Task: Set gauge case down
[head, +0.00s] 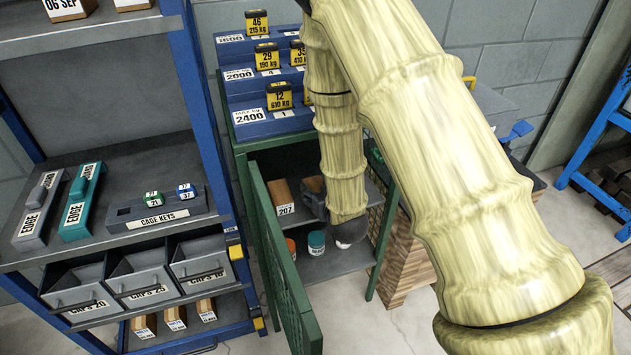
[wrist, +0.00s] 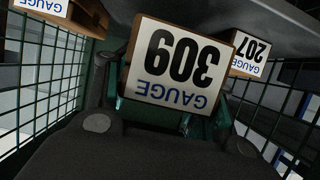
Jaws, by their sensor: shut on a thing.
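The gauge case (wrist: 178,62) is a wooden block with a white label reading GAUGE 309, upside down in the wrist view. My gripper (wrist: 168,128) is shut on it, one dark finger on each side. In the head view my gripper (head: 314,202) reaches inside the open green cabinet, and the brown top of a block shows at its tip. A second case labelled 207 (head: 284,197) stands on the cabinet shelf just left of my gripper. It also shows in the wrist view (wrist: 248,54). The held case's underside and any gap to the shelf are hidden.
The green mesh door (head: 284,265) stands open at the left of the cabinet. An orange-lidded jar (head: 291,248) and a teal jar (head: 316,243) stand on a lower level. Another labelled case (wrist: 42,6) shows at the wrist view's upper left. Mesh walls flank the space.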

